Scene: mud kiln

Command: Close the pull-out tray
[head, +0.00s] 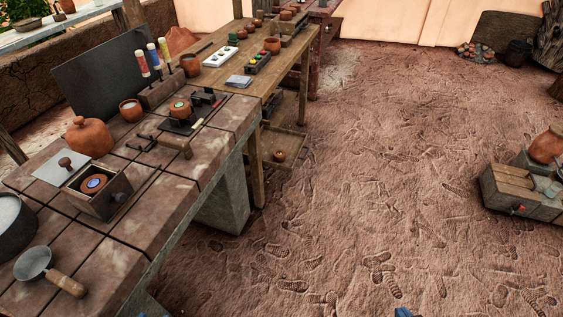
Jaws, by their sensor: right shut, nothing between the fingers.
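The pull-out tray (301,146) is a shallow wooden tray low under the wooden table, on the table's right side. It sticks out past the table leg towards the open floor. A small round clay piece (279,156) lies in it. The tray's left part is hidden by the table leg and the stone bench. Only a small blue tip of my right gripper (404,312) shows at the bottom edge. It is shut and empty, over the floor, well apart from the tray. My left gripper does not show.
A low crate (520,190) is at the right. The earth floor between is clear.

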